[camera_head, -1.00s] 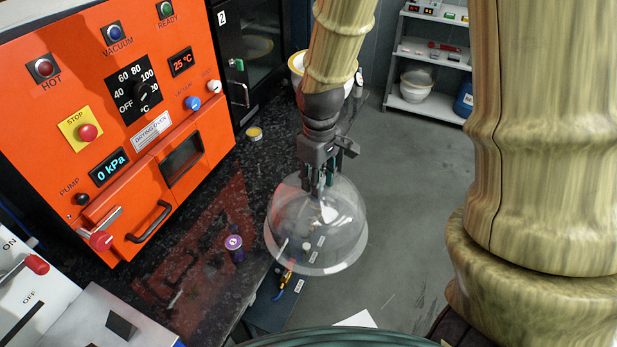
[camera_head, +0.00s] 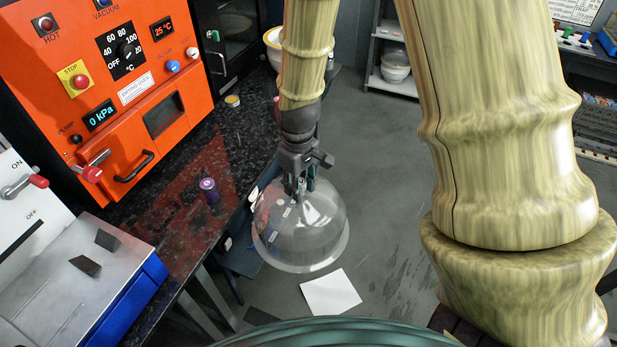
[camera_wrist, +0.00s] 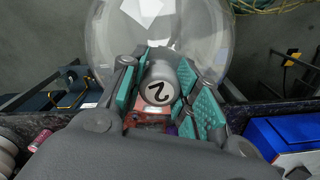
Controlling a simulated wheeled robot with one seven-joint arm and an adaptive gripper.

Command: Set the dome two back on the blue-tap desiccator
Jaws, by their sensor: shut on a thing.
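A clear glass dome (camera_head: 318,238) hangs from my gripper (camera_head: 303,186), rim down, over the floor just off the bench's edge. In the wrist view the dome (camera_wrist: 205,40) spreads out beyond the fingers. Its grey knob (camera_wrist: 160,85), marked with a 2, sits between the teal pads of my gripper (camera_wrist: 165,95), which is shut on it. A desiccator with a blue tap cannot be clearly made out in these frames.
The dark speckled bench (camera_head: 232,130) carries a purple-capped bottle (camera_head: 209,190) and a small yellow-lidded jar (camera_head: 232,101). An orange drying oven (camera_head: 130,80) stands at its back. A white sheet (camera_head: 331,293) lies on the floor. A shelf (camera_head: 390,80) stands beyond.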

